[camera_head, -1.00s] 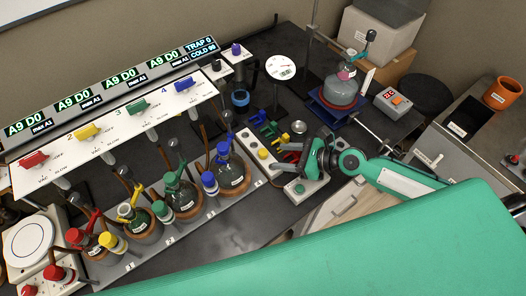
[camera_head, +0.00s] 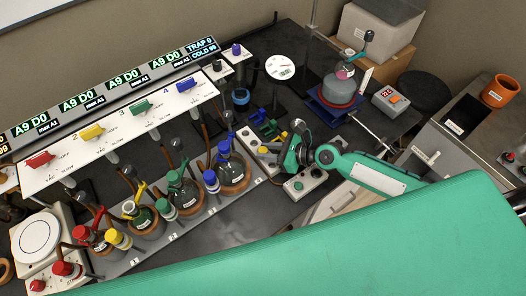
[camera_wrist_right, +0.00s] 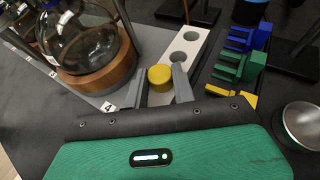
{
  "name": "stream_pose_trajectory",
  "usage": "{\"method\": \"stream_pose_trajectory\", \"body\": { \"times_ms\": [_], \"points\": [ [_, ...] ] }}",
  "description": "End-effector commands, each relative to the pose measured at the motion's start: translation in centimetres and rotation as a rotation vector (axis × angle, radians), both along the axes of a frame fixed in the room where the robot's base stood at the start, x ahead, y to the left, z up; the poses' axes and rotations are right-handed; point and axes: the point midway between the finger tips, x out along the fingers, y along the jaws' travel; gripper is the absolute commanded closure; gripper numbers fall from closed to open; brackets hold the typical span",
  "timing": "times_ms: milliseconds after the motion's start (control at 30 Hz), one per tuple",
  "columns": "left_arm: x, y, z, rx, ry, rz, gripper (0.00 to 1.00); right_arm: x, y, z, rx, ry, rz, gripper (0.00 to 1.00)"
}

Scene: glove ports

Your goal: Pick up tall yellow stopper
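The yellow stopper (camera_wrist_right: 160,77) stands in a pale rack (camera_wrist_right: 186,48) whose other holes in view look empty. In the wrist view my right gripper (camera_wrist_right: 161,84) has one grey finger on each side of the stopper. The fingers are apart, and I cannot tell whether either touches it. In the head view the right gripper (camera_head: 279,154) is low beside the rack (camera_head: 247,140), at the stopper (camera_head: 263,150). My left gripper is not in view.
Blue and green clips (camera_wrist_right: 240,60) lie right of the rack, with a metal bowl (camera_wrist_right: 302,124) nearby. A round flask (camera_wrist_right: 80,45) in a brown ring stands close on the left. A grey box with buttons (camera_head: 304,184) sits below the right gripper.

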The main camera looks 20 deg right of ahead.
Motion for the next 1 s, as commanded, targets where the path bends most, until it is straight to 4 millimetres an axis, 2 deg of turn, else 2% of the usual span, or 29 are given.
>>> {"method": "stream_pose_trajectory", "body": {
  "times_ms": [33, 67, 100, 367, 567, 733, 1000],
  "points": [
    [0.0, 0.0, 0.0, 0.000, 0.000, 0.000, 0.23, 0.0, 0.0, 0.0, 0.000, 0.000, 0.000, 0.89],
    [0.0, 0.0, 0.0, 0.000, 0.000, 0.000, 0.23, 0.0, 0.0, 0.0, 0.000, 0.000, 0.000, 0.95],
    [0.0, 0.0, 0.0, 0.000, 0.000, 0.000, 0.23, 0.0, 0.0, 0.0, 0.000, 0.000, 0.000, 0.95],
    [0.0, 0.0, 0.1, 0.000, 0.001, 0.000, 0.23, 0.0, 0.0, 0.1, 0.000, 0.000, 0.000, 0.95],
    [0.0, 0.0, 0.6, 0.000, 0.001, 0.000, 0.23, 0.0, 0.0, 1.7, 0.001, -0.002, 0.002, 0.95],
    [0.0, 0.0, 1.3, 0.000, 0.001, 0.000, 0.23, -0.1, 0.0, 4.9, 0.000, -0.004, 0.002, 0.95],
    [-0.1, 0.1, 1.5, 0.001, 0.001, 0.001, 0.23, 0.0, 0.0, 12.7, 0.001, -0.007, 0.001, 0.95]
  ]
}}
